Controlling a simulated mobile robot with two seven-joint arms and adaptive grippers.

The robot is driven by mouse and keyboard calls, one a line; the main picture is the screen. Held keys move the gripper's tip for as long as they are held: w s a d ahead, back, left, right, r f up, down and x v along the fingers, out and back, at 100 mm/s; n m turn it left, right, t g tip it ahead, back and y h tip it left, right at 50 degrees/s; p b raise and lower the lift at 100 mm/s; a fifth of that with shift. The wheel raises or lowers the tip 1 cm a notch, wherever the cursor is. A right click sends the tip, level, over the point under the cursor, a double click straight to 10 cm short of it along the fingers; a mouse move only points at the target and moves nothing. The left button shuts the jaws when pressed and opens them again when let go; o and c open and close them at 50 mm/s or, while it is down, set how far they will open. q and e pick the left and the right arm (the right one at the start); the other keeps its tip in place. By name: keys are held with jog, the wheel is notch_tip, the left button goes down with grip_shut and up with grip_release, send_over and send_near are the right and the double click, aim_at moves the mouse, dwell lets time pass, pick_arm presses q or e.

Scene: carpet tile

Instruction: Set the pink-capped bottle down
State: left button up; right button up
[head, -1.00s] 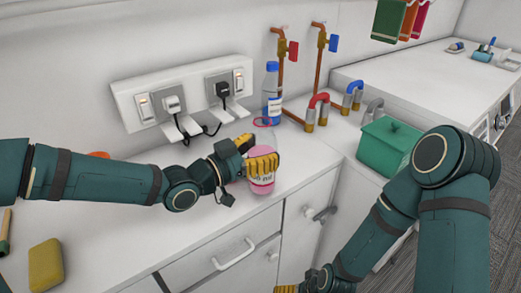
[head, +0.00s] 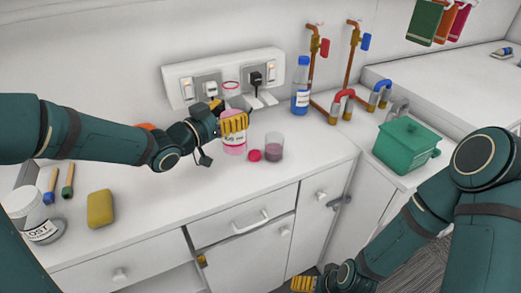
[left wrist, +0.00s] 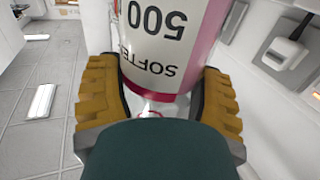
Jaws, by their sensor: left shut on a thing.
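My left gripper (head: 233,124) is shut on the bottle (head: 233,146) with pink liquid and a white label. The bottle looks roughly upright over the counter, below the wall sockets; whether its base touches the counter is unclear. Its clear upper part ends in a pink ring (head: 231,85). In the left wrist view, both yellow fingers flank the bottle (left wrist: 165,45), with "500" on its label upside down. A small pink-red cap (head: 254,155) lies on the counter beside the bottle. My right gripper (head: 305,285) is low at the bottom edge, its fingers partly cut off.
A glass with pinkish liquid (head: 273,147) stands just right of the cap. A blue-capped bottle (head: 301,86) and copper pipes (head: 313,60) are behind. A yellow sponge (head: 101,208) and a jar (head: 33,216) are at left, a green box (head: 405,146) at right. Counter left of the bottle looks fairly clear.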

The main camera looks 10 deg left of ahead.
aim_at(226, 143)
pick_arm(q)
jog(key=shift+s+a+r, duration=0.15)
jog(key=shift+a+r, duration=0.4)
jog(key=shift+a, duration=0.05)
jog(key=shift+s+a, duration=0.1)
jog(key=shift+a, duration=0.15)
jog(key=shift+n, duration=0.3)
notch_tip(226, 143, down, 6)
jog(key=shift+a+r+b, duration=0.15)
jog(key=shift+b, duration=0.55)
jog(key=shift+f+b, duration=0.5)
jog(key=shift+f, duration=1.65)
pick_arm(e)
notch_tip(226, 143, down, 2)
jog(key=shift+s+d+f, duration=0.1)
jog(key=shift+d, duration=0.05)
pick_arm(q)
jog(key=shift+f, duration=0.1)
jog(key=o, duration=1.3)
jog(key=shift+c, duration=0.2)
pick_arm(e)
jog(key=shift+f, duration=0.1)
